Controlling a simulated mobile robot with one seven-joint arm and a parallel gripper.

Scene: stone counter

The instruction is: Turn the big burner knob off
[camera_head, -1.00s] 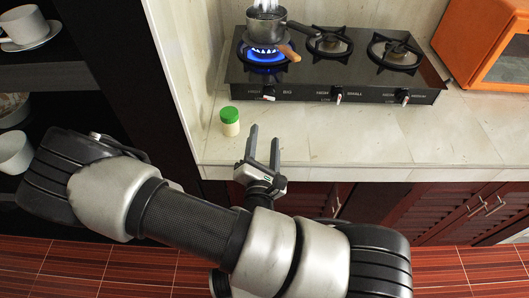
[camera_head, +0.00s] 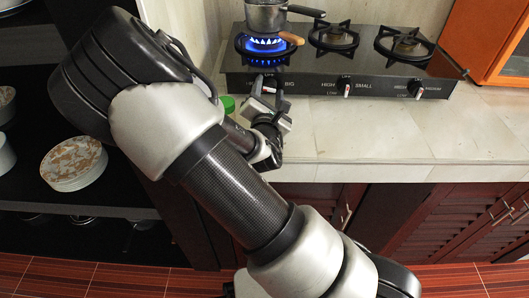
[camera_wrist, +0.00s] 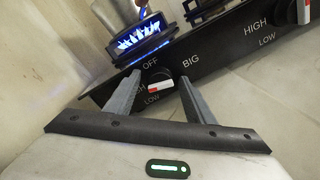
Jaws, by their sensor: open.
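The big burner knob (camera_wrist: 160,86) is black with a white and red marker, beside the "BIG" label on the stove's front panel. It also shows, partly covered, in the head view (camera_head: 268,87). OFF, HIGH and LOW lettering surrounds it. The big burner (camera_head: 262,46) burns with a blue flame, also seen in the wrist view (camera_wrist: 143,38). My gripper (camera_wrist: 160,76) is open, with one finger on each side of the knob. It is also in front of the panel in the head view (camera_head: 268,90). I cannot tell whether the fingers touch the knob.
Two other knobs, the small burner's (camera_head: 345,88) and medium burner's (camera_head: 415,88), are to the right. The front counter (camera_head: 370,135) is clear.

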